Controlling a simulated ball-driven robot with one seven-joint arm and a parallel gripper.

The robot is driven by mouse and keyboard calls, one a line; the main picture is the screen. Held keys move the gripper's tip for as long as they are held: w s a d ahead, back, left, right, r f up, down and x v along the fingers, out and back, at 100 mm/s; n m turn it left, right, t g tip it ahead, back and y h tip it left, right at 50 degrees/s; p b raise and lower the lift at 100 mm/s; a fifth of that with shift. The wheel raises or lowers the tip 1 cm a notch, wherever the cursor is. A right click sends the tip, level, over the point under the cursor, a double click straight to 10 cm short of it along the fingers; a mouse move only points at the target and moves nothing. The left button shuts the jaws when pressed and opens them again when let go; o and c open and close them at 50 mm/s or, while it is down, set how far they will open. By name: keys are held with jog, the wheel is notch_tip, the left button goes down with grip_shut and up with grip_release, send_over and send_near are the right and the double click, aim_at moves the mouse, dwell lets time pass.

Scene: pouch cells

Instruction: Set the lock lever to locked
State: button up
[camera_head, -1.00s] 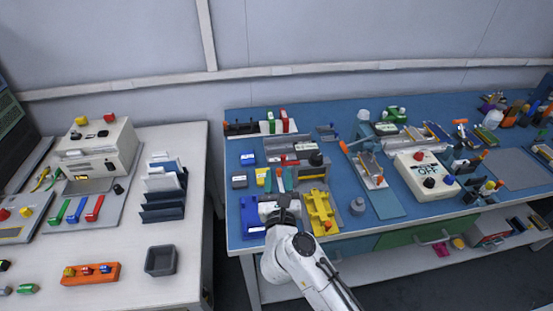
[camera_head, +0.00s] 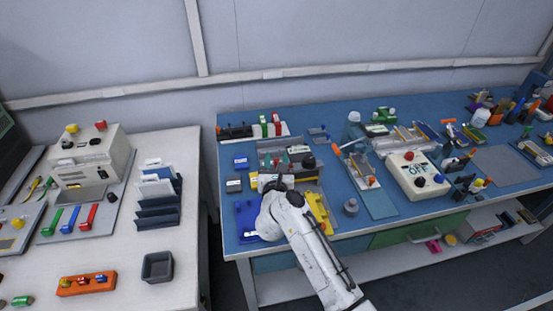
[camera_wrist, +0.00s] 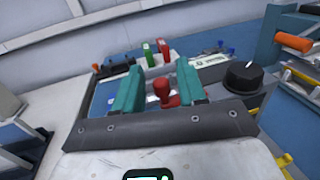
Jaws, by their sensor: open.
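A red lever with a rounded knob (camera_wrist: 164,91) shows between the teal fingers of my gripper (camera_wrist: 160,80) in the wrist view. The fingers are open, one on each side of it, with no clear contact. No label is readable, so I cannot tell its setting. It appears to belong to the grey fixture (camera_head: 268,146) at the left of the blue bench. In the head view my gripper (camera_head: 272,182) is over the front of this fixture, and my arm hides part of it.
A black dial (camera_wrist: 244,77) stands close to the right finger; it also shows in the head view (camera_head: 309,162). Green (camera_wrist: 147,54) and red (camera_wrist: 165,50) upright pieces stand behind. A yellow holder (camera_head: 318,208) and a blue tray (camera_head: 246,222) flank my arm.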

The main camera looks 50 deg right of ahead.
jog(key=shift+w+d, duration=0.1)
jog(key=shift+d, duration=0.05)
jog(key=shift+c, duration=0.2)
grip_shut()
